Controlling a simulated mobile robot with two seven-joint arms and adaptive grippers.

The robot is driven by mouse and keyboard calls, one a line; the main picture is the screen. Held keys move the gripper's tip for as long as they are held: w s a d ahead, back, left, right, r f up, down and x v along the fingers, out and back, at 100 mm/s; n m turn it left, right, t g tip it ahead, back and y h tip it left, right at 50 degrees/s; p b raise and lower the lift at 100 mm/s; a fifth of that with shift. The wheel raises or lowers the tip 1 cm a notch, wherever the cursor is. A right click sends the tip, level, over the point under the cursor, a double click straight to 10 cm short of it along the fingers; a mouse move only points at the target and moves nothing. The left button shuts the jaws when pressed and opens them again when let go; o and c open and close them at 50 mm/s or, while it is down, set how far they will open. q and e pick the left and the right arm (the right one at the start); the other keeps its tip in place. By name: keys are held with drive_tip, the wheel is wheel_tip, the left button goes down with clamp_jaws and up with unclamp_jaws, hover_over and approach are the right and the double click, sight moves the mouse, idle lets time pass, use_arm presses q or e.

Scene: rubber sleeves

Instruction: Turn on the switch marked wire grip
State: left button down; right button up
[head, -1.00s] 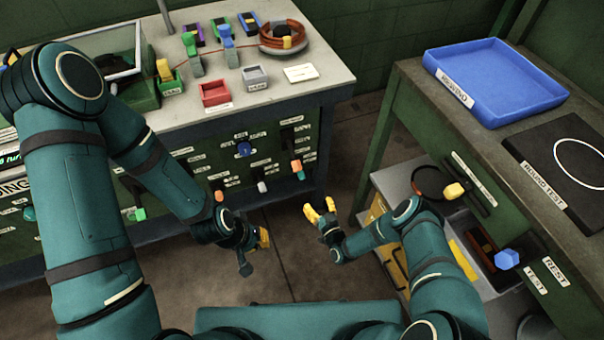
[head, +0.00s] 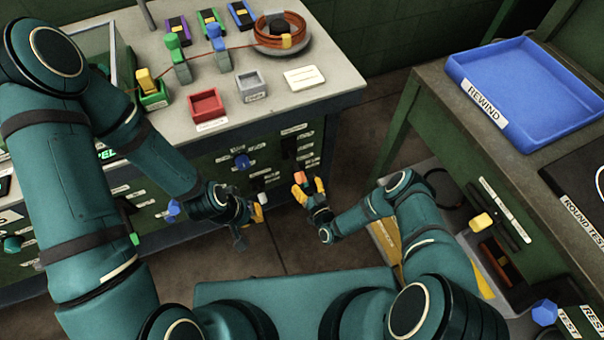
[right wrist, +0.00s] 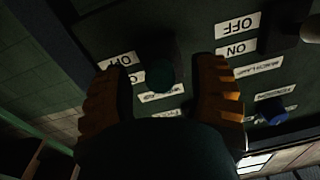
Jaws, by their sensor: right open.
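The switch panel (head: 215,165) is the dark green front of the workbench, with several coloured knobs and small white labels.
A blue knob (head: 242,160) and a pale knob (right wrist: 311,30) are nearby on the panel. The bench top (head: 330,55) holds trays, clamps and a coil. A side bench (head: 440,95) with a blue tray (head: 530,85) stands right. Bare floor (head: 350,150) lies between the benches.

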drive_tip(key=shift+w+a, duration=0.15)
drive_tip(key=shift+w, duration=0.2)
use_arm(q)
drive_tip(key=shift+w, duration=0.4)
